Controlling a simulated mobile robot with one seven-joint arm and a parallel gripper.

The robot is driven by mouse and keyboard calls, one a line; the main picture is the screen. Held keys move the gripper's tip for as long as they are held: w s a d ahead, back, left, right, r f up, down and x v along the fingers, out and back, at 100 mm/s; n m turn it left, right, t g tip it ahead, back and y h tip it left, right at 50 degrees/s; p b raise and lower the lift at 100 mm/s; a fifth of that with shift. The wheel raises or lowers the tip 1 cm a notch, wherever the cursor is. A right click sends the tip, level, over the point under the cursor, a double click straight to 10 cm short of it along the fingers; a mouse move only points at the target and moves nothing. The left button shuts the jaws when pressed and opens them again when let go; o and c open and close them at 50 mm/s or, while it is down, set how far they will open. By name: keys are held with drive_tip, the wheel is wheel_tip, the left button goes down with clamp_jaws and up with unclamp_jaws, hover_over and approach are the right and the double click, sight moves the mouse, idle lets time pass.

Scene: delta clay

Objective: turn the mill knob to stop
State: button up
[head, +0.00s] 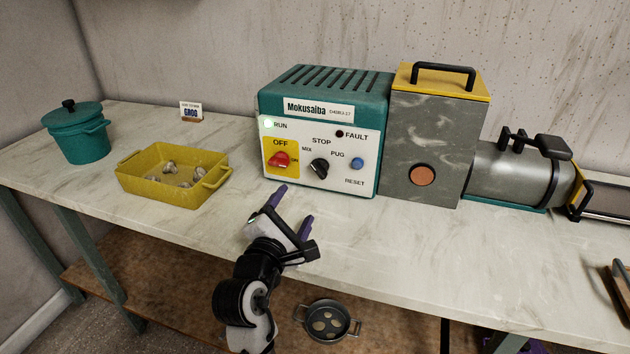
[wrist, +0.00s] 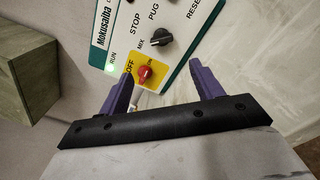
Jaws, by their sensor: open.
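The mill's teal control box (head: 325,85) stands at the back of the bench with a white front panel. A black selector knob (head: 319,168) sits among the labels MIX, STOP and PUG; its exact pointing is hard to tell. It also shows in the wrist view (wrist: 161,37). A red knob (head: 281,160) on a yellow OFF/ON plate is to its left, and it shows in the wrist view (wrist: 146,72). My gripper (head: 293,210), with purple fingers, is open and empty in front of and below the panel, apart from both knobs. The green RUN light (head: 268,124) is lit.
A yellow tray (head: 145,184) with several pale lumps and a teal lidded pot (head: 78,135) stand left. A grey hopper (head: 430,130) and barrel (head: 510,175) adjoin the box on the right. A blue button (head: 358,163) is beside the black knob. The bench front is clear.

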sight(317, 172)
drive_tip(key=shift+w+d+f, duration=0.1)
drive_tip(key=shift+w+d, duration=0.1)
drive_tip(key=shift+d, duration=0.1)
drive_tip(key=p+x, duration=0.1)
drive_tip(key=x, duration=1.2)
drive_tip(key=shift+w+p, duration=0.1)
drive_tip(key=shift+p, duration=0.2)
drive_tip(key=c, duration=1)
drive_tip(key=shift+m, duration=0.4)
drive_tip(key=m, duration=0.3)
drive_tip(key=shift+m, duration=2)
